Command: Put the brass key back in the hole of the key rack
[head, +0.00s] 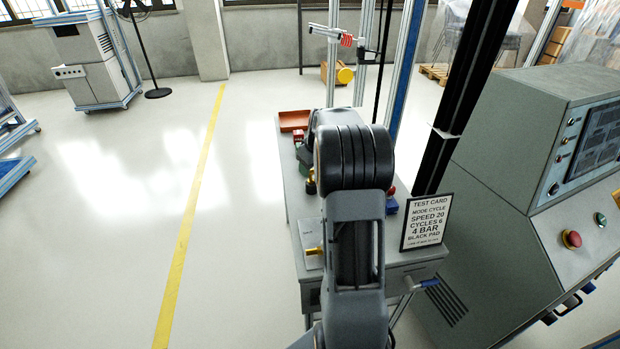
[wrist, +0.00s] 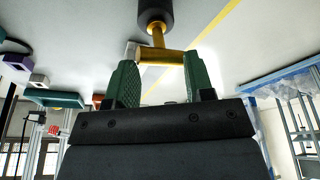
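In the wrist view, my gripper (wrist: 160,74) has green fingers closed about the crossbar of a T-shaped brass key (wrist: 158,38). The crossbar lies between the fingertips, and the stem runs to a dark cylindrical end. In the head view my arm hides most of the gripper; a small brass-and-dark piece at its left edge appears to be the key (head: 311,180). A pale plate (head: 308,236) with a brass fitting (head: 314,251) lies on the near left of the grey bench top. I cannot tell whether this is the key rack; no hole is visible.
The bench (head: 413,258) bears a TEST CARD sign (head: 426,222), a blue item (head: 391,205) and an orange-red tray (head: 294,121). A dark upright post (head: 464,95) and grey control console (head: 510,150) stand right. Open floor (head: 110,230) lies left.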

